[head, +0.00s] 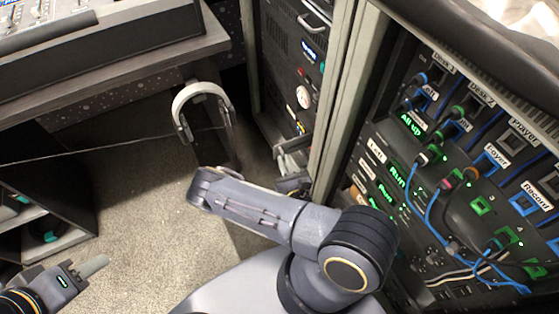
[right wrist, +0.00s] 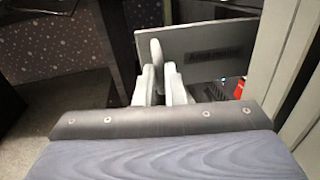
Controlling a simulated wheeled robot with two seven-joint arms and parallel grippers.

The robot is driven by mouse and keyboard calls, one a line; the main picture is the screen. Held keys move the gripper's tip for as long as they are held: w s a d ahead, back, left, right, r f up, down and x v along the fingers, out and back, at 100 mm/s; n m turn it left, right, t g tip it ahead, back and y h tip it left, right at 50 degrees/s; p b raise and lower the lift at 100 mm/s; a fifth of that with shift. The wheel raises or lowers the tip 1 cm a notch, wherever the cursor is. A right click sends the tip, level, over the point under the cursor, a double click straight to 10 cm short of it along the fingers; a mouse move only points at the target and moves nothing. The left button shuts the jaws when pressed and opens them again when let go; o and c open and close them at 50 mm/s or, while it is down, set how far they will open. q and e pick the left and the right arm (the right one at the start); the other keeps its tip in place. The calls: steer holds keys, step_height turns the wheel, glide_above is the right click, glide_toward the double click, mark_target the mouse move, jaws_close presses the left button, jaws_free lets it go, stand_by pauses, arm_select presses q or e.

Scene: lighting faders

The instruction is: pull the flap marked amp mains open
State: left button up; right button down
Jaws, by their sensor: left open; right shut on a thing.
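In the right wrist view, a grey flap (right wrist: 210,50) bears a small, blurred dark label. A pale upright handle (right wrist: 157,52) stands at its left side. My right gripper (right wrist: 160,82) is shut on this handle, with one finger on each side. The flap looks tilted out from the rack, with a dark space below it. In the head view my right gripper (head: 288,165) is low at the left rack, partly hidden by my arm. My left gripper (head: 95,267) is open and empty at the lower left, above the carpet.
The left rack (head: 285,60) has a grey frame edge close to my right arm. A patch panel (head: 455,150) with cables stands at the right. A desk (head: 110,65) with a mixer is at upper left. White headphones (head: 200,90) hang beneath it. The carpet between is clear.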

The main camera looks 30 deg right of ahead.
steer(key=shift+s+d+r+h, duration=0.1)
steer(key=shift+s+d+h, duration=0.1)
steer(key=shift+d, duration=0.2)
steer(key=shift+s+d+r+h, duration=0.1)
steer(key=shift+d+h, duration=0.1)
steer(key=shift+d, duration=0.2)
steer(key=c, duration=1.5)
jaws_free()
steer(key=shift+d+f, duration=0.15)
steer(key=shift+d, duration=0.05)
steer(key=shift+c, duration=0.2)
steer(key=shift+w+a, duration=0.1)
steer(key=shift+a, duration=0.1)
